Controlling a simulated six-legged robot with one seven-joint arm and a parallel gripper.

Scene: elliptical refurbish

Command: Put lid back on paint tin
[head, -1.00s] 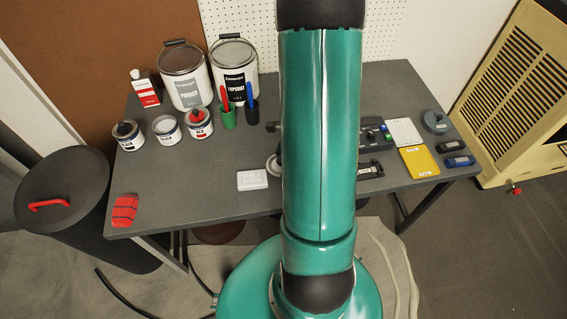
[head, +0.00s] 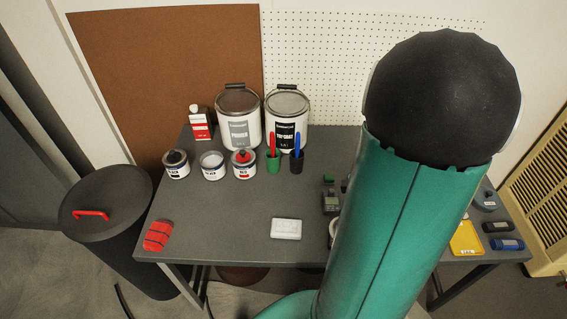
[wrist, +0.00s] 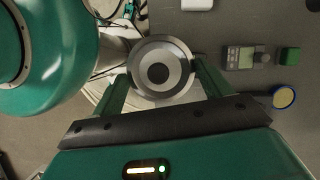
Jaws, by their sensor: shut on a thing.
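In the wrist view, my gripper (wrist: 161,83) is shut on a round lid (wrist: 177,61), silver-rimmed with a dark centre, between its two green fingers. In the head view my gripper is hidden behind my arm. Three small paint tins stand in a row at the back left of the table. The left tin (head: 177,170) has a dark knobbed top. The middle tin (head: 213,172) shows a pale grey top with no knob. The right tin (head: 242,171) has a red knobbed top.
Large primer (head: 238,127) and topcoat (head: 287,118) cans stand behind the small tins. Green (head: 273,163) and black (head: 296,164) cups hold tools beside them. A white block (head: 286,229) and red block (head: 158,236) lie near the front edge. The table's left middle is clear.

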